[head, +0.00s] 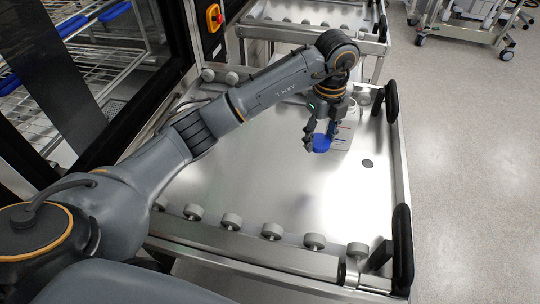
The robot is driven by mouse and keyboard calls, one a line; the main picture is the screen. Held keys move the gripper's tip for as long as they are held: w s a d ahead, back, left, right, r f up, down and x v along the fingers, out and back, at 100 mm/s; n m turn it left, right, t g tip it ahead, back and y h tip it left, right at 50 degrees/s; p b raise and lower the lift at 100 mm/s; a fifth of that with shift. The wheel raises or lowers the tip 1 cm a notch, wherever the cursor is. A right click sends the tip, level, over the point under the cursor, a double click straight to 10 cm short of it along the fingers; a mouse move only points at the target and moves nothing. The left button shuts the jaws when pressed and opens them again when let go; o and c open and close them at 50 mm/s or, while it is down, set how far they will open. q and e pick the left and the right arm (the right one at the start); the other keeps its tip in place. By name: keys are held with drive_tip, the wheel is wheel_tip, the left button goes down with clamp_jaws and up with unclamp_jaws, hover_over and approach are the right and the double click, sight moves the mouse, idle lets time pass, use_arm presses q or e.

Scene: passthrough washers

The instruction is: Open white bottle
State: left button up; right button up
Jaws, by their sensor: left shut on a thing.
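The white bottle (343,135) stands at the far right of the steel table, partly hidden behind my left gripper. A round blue cap (321,143) shows at the fingertips of my left gripper (319,141). The gripper points down and is shut on the blue cap, in front of and to the left of the white bottle's body. I cannot tell whether the cap is still joined to the bottle. My right gripper is not in view.
Black handles (402,250) rise at the right edge. A washer with racks stands at the left.

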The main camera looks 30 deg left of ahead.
use_arm(q)
drive_tip(key=shift+s+a+f, duration=0.25)
drive_tip(key=shift+a, duration=0.3)
drive_tip(key=shift+s+a+f, duration=0.2)
drive_tip(key=shift+s+a, duration=0.05)
drive_tip(key=shift+a, duration=0.3)
drive_tip(key=s+a+f+p, duration=0.1)
drive_tip(key=a+f, duration=0.1)
drive_tip(key=a, duration=0.2)
hover_over(263, 167)
drive_tip(key=d, duration=0.1)
wheel_tip(263, 167, down, 6)
drive_tip(key=shift+w+d+r+p, duration=0.1)
drive_tip(key=shift+r+p, duration=0.05)
drive_tip(key=shift+p, duration=0.2)
drive_tip(key=shift+a+f, duration=0.3)
drive_tip(key=shift+f, duration=0.1)
drive_tip(key=f, duration=0.3)
drive_tip(key=shift+a+f+p, duration=0.1)
drive_tip(key=shift+a+p, duration=0.15)
drive_tip(key=shift+p, duration=0.05)
drive_tip(key=shift+f, duration=0.25)
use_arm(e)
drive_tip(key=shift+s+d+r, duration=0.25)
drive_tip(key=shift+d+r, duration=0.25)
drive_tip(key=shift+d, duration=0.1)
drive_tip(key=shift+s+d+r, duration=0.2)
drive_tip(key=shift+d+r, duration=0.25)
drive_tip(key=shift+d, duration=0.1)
